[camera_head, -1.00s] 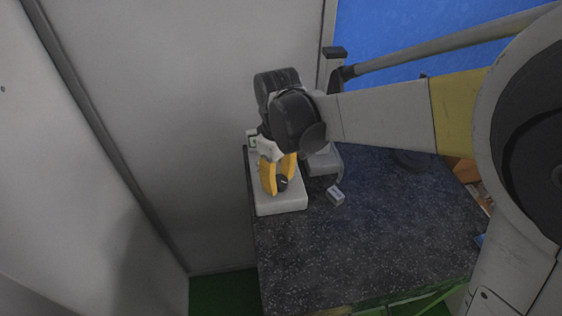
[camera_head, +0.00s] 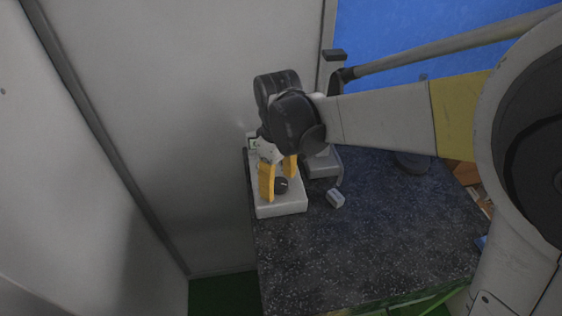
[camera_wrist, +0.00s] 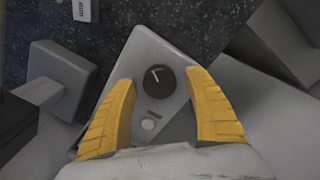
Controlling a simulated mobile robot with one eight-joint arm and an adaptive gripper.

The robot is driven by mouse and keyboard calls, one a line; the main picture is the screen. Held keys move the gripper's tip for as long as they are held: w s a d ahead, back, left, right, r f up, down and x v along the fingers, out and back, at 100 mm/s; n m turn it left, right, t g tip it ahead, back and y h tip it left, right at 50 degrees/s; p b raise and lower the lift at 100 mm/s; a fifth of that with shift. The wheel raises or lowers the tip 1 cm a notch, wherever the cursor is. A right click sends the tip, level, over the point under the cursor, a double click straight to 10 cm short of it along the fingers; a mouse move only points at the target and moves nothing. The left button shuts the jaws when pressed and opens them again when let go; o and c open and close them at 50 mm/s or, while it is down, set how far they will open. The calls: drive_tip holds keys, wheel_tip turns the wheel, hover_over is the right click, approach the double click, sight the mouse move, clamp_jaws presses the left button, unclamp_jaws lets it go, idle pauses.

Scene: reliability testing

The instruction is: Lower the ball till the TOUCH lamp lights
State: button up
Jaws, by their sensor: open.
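A pale control box (camera_head: 282,208) lies on the dark speckled table's left side. On it is a black knob (camera_head: 281,186), whose white pointer mark shows in the wrist view (camera_wrist: 159,78). Below the knob in the wrist view are a small dark mark and a pale round spot (camera_wrist: 148,124), perhaps a lamp, not visibly lit. My gripper (camera_head: 279,188) is open. Its yellow fingers stand on either side of the knob, with gaps in the wrist view (camera_wrist: 160,76). I cannot make out the ball or any TOUCH lettering.
A grey block (camera_head: 322,165) stands right of the control box, with a grey post (camera_head: 328,72) behind my arm. A small white and grey box (camera_head: 335,198) lies on the speckled table (camera_head: 370,240). A pale wall stands close on the left. The table's front is clear.

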sight(279, 183)
wheel_tip(279, 183, up, 12)
idle(0.4)
idle(0.8)
wheel_tip(279, 183, down, 12)
drive_tip(key=m+p, duration=0.5)
drive_tip(key=m, duration=1.2)
drive_tip(key=shift+d+f+m, duration=0.1)
drive_tip(key=shift+f+m, duration=0.05)
drive_tip(key=shift+m, duration=0.25)
drive_tip(key=shift+c, duration=0.5)
drive_tip(key=c, duration=1.1)
